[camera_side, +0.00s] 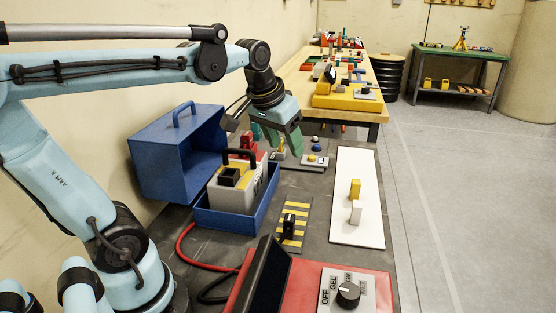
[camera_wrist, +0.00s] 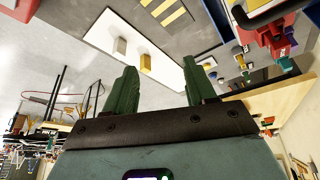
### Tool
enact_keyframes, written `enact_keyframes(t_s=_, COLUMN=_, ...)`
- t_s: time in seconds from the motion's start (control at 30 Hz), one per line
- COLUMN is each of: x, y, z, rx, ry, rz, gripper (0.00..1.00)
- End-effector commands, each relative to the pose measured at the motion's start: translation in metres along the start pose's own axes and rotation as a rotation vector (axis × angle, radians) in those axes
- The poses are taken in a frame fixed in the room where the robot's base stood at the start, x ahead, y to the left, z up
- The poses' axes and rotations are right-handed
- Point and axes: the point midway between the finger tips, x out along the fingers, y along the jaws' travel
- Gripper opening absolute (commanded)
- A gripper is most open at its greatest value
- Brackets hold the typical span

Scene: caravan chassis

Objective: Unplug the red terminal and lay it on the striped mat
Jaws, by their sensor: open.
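The red terminal (camera_side: 248,140) appears as a small red block at the far side of the grey battery (camera_side: 255,185), partly hidden behind its black handle. In the wrist view, a red piece (camera_wrist: 268,30) at the upper right seems to be the same block. The striped mat (camera_side: 304,207), yellow and dark, lies right of the battery, with a black terminal (camera_side: 289,226) on it; the mat also shows at the top of the wrist view (camera_wrist: 172,15). My gripper (camera_side: 280,138) is open and empty, fingers pointing down, above and beyond the battery, apart from the red block.
The battery sits in a blue tray (camera_side: 223,219), next to an open blue box (camera_side: 172,155). A white board (camera_side: 355,225) with yellow and white blocks lies to the right. A red panel with a dial (camera_side: 348,293) stands in front. Red and black cables lie at left.

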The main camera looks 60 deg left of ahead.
Motion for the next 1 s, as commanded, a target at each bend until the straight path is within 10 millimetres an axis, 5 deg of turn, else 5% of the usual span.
enact_keyframes(t_s=0.3, x=-0.016, y=-0.090, z=-0.067, rx=-0.255, ry=-0.199, rz=-0.081, gripper=0.55)
enact_keyframes(t_s=0.6, x=-0.018, y=-0.171, z=-0.087, rx=-0.459, ry=-0.356, rz=-0.117, gripper=0.55)
enact_keyframes(t_s=1.0, x=-0.001, y=-0.193, z=-0.080, rx=-0.511, ry=-0.397, rz=-0.122, gripper=0.55)
